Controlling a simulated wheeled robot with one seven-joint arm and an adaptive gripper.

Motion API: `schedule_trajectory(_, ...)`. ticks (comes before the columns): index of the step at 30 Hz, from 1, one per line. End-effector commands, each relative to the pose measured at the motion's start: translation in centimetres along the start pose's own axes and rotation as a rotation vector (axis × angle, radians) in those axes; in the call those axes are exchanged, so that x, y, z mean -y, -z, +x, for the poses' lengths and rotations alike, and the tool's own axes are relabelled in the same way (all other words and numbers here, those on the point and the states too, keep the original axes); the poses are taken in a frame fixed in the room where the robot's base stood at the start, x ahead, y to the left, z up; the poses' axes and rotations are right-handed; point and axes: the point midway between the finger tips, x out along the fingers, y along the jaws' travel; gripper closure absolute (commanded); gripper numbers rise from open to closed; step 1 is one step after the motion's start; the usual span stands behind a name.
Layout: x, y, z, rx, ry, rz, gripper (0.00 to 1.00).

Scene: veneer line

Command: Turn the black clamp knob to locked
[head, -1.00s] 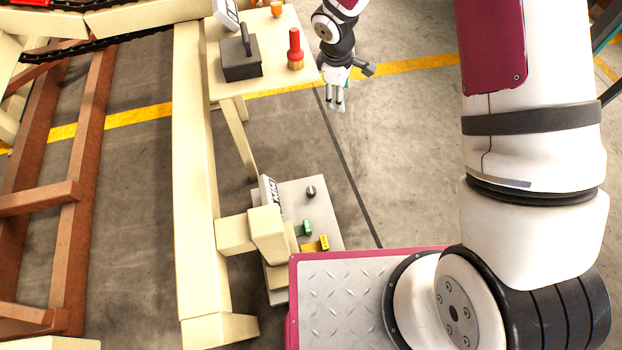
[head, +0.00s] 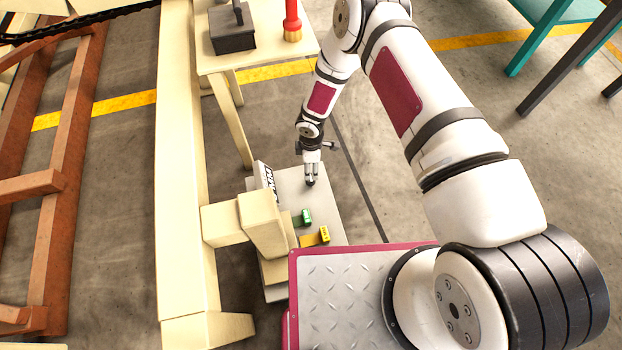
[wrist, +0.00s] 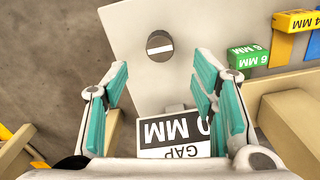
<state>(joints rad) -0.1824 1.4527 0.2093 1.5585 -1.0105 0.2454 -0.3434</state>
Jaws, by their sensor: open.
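The black clamp knob (wrist: 160,46) is round with a white line across its face. It stands on a light grey plate (wrist: 125,22). In the wrist view the line runs nearly level across the picture. I see no locked or unlocked marking beside it. My gripper (wrist: 162,64) is open, with a teal-padded finger on each side of the picture and the knob between and just beyond the tips. In the head view my gripper (head: 311,180) points down over the plate and largely hides the knob. I cannot tell whether the fingers touch it.
A "0 MM GAP" sign (wrist: 175,135) stands near the fingers. Green (wrist: 248,56) and yellow (wrist: 297,21) gauge blocks lie to the right of the knob. A cream post (head: 262,225) stands beside the plate. A table (head: 255,55) holds a dark box and a red-handled thing.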

Motion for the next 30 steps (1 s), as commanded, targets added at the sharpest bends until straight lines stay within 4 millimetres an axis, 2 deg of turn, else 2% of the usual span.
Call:
schedule_trajectory(1,0.1,0.0,1.5,0.000,0.002,0.001,0.47)
schedule_trajectory(6,0.1,0.0,4.8,0.000,0.002,0.001,0.47)
schedule_trajectory(13,0.1,-0.1,8.2,0.001,0.001,0.001,0.47)
schedule_trajectory(19,0.0,-0.1,9.4,0.001,0.000,0.001,0.47)
schedule_trajectory(28,0.0,0.0,9.4,0.001,0.000,0.001,0.47)
schedule_trajectory(30,0.0,0.0,9.4,0.001,0.000,0.001,0.63)
